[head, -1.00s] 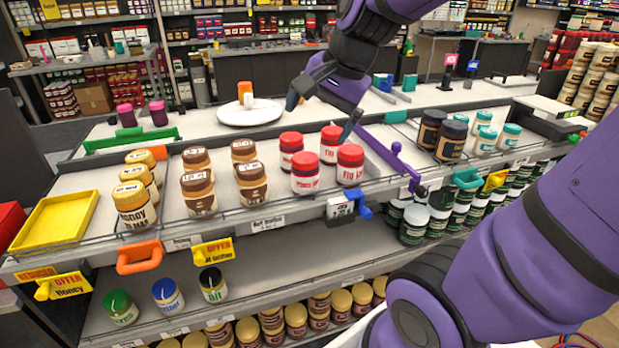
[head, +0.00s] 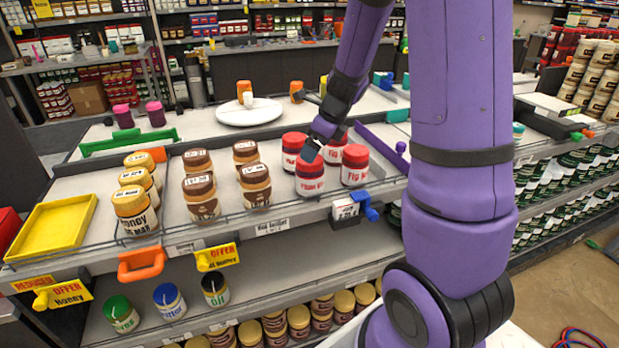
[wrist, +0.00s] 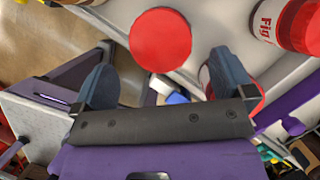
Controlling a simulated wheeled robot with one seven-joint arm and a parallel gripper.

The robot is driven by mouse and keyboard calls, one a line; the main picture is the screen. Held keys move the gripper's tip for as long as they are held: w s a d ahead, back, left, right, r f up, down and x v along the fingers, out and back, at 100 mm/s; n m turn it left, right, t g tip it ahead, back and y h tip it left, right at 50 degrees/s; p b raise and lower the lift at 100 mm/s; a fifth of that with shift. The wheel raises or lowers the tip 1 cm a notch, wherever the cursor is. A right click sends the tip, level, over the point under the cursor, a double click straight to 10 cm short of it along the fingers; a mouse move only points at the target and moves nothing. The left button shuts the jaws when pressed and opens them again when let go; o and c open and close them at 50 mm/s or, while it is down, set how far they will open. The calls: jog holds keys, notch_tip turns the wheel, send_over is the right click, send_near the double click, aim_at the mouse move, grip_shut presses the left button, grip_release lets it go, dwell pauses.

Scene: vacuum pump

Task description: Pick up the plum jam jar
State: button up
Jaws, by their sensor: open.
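I cannot read "plum" on any label. Two purple-lidded jars (head: 139,115) stand together at the back left of the counter, too small to read. Several red-lidded jars (head: 355,167) stand mid-shelf; one shows "Fig" on its label in the wrist view (wrist: 268,22). My gripper (head: 311,124) is open and empty, over the back of the red-lidded group. In the wrist view a red lid (wrist: 160,38) shows beyond and between the spread fingertips (wrist: 164,75). The right finger partly hides another red-lidded jar.
A white plate (head: 247,113) with small items lies behind the red-lidded jars. Brown-lidded jars (head: 255,186) and yellow-lidded honey jars (head: 131,211) stand to the left. A purple divider (head: 383,146) runs beside the red group. A yellow tray (head: 55,225) is at far left.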

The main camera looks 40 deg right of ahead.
aim_at(307, 166)
jog(key=shift+x, duration=3.85)
jog(key=c, duration=1)
